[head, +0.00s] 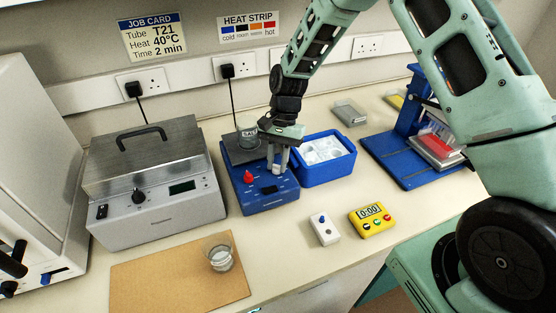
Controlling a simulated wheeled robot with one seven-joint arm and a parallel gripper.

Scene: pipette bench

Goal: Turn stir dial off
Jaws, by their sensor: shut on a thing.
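A blue stirrer hotplate (265,200) stands on the bench with a dark top plate and a sloped front panel. A red dial (248,177) sits at the left of that panel, clear of my gripper. My gripper (278,168) points down at the right part of the panel, its fingers shut on what looks like the stir dial there. The fingers hide that dial, so its setting cannot be read. A glass beaker with a label (248,139) stands on the top plate, close behind and left of my gripper.
A blue tub of ice (325,172) stands right beside the hotplate. A grey lidded water bath (155,200) is at left. A glass beaker (221,258) stands on a brown board. A white device (325,229) and yellow timer (371,220) lie in front right.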

